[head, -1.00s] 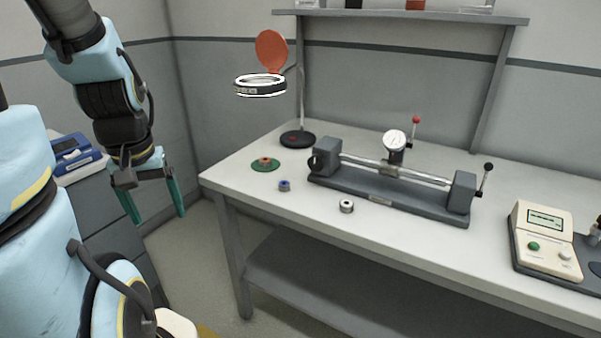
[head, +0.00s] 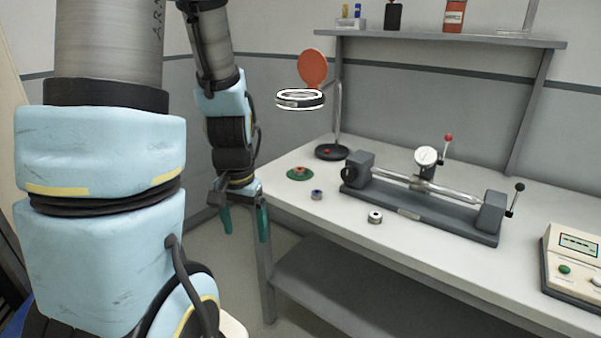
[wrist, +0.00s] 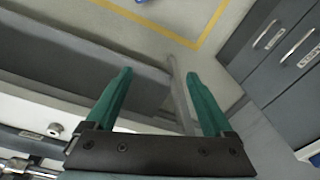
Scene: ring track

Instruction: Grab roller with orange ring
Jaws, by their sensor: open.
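A silver roller with a dark centre (head: 375,217) stands further right; a silver roller also shows at the left of the wrist view (wrist: 55,129). My gripper (head: 243,230) hangs fingers down at the bench's left end, left of the rollers. Its green fingers are apart with nothing between them, as the wrist view (wrist: 158,95) also shows.
A ring-lamp magnifier (head: 302,100) with an orange disc stands on the bench (head: 430,270) behind the mat. A grey gauge fixture (head: 420,205) lies along the middle. A cream meter box (head: 575,262) is at right. A shelf (head: 440,40) hangs above.

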